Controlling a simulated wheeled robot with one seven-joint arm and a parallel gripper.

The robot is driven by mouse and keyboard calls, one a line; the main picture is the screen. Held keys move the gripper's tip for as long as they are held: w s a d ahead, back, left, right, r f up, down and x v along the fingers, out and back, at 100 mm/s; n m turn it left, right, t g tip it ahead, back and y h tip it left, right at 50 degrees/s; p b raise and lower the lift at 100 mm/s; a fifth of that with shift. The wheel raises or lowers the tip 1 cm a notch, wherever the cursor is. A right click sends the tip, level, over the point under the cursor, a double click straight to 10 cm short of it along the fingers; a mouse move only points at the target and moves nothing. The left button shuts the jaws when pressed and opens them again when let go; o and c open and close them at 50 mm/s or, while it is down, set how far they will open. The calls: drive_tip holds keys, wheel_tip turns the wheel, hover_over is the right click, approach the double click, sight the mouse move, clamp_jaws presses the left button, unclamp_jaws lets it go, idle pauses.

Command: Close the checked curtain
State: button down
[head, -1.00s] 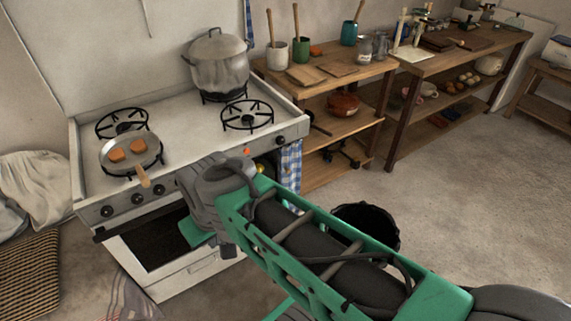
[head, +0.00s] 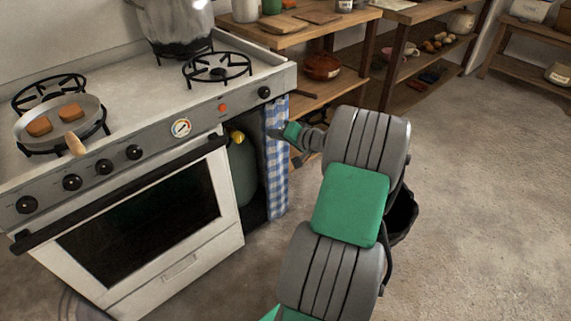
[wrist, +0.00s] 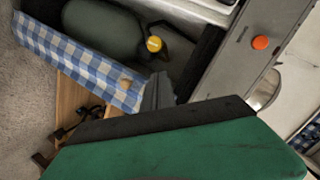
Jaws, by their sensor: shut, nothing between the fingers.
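The blue-and-white checked curtain (head: 277,175) hangs gathered at the right side of the opening beside the oven. The opening is uncovered to its left, and a green gas bottle (head: 243,170) with a yellow top shows inside. My gripper (head: 280,133) is shut and empty at the curtain's upper part, by its right side. In the wrist view the curtain (wrist: 75,60) runs slantwise, with a small tan knob-like piece (wrist: 125,83) at its end near my grey fingertips (wrist: 158,92). I cannot tell whether the fingers touch the cloth.
The stove (head: 130,95) holds a pan (head: 60,122) with its handle over the front edge and a large pot (head: 175,25). Wooden shelves (head: 300,85) stand close behind my gripper. A black bucket (head: 402,215) is on the floor beside my arm. Floor at right is clear.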

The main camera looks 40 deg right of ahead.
drive_tip(key=s+d+f+m+t+h+b, duration=0.1)
drive_tip(key=s+d+f+m+t, duration=0.15)
drive_tip(key=d, duration=0.35)
drive_tip(key=s+d+f+m+t+h+b, duration=0.1)
drive_tip(key=s+d+f+m+h+b, duration=0.15)
drive_tip(key=s+d, duration=0.2)
drive_tip(key=w+a+f+b, duration=0.2)
drive_tip(key=w, duration=0.9)
drive_tip(key=shift+w+a+f+n+y+b, duration=0.15)
drive_tip(key=shift+w+f+n+y+b, duration=0.1)
drive_tip(key=shift+w+n+y+b, duration=0.15)
